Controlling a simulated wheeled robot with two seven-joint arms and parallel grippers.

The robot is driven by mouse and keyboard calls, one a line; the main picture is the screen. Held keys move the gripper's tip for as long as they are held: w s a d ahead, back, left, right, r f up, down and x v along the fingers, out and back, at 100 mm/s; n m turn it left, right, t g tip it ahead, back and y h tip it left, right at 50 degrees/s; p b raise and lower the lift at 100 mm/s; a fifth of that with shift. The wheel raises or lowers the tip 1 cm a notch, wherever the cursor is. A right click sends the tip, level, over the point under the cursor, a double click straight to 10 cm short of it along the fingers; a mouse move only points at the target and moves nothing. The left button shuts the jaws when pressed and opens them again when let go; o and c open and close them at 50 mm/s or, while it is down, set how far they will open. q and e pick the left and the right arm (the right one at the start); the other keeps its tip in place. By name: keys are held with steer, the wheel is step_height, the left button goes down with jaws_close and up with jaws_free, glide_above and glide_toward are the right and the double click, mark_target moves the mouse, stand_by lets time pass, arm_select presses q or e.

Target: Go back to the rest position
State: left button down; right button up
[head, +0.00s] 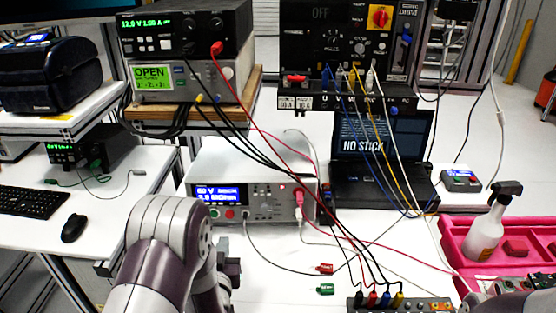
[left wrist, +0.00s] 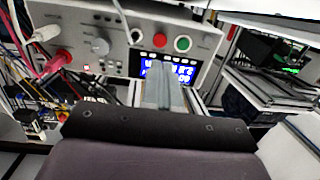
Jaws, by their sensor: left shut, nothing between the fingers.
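My left arm (head: 165,250) reaches in from the bottom of the head view, in front of the white bench instrument. My left gripper (head: 231,270) shows as a dark shape at the right of the arm, above the white table. In the left wrist view the fingers (left wrist: 168,92) are together and empty, pointing toward the front panel of the white instrument (left wrist: 105,25). That instrument also shows in the head view (head: 250,175) with a lit blue display. I cannot make out my right gripper.
Red and black cables hang from the stacked power supply (head: 185,35) across the table to a terminal block (head: 400,304). A red connector (head: 324,268) and a green connector (head: 325,289) lie nearby. A laptop (head: 385,150) and a pink tray (head: 455,235) with a spray bottle (head: 490,225) are at right.

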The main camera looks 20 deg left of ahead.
arm_select(q)
steer(key=d+r+m+g+h+p, duration=0.1)
steer(key=d+m+g+h+p, duration=0.1)
steer(key=d+g+h+p, duration=0.3)
steer(key=s+d+r+m+g, duration=0.1)
steer(key=s+d+r+g, duration=0.1)
steer(key=s+g, duration=0.2)
steer(key=s+d+r+g, duration=0.2)
steer(key=s+g, duration=0.3)
steer(key=s, duration=0.5)
steer(key=shift+s+d+r+m+g, duration=0.15)
steer(key=shift+s+d+m+g, duration=0.2)
steer(key=shift+d, duration=0.35)
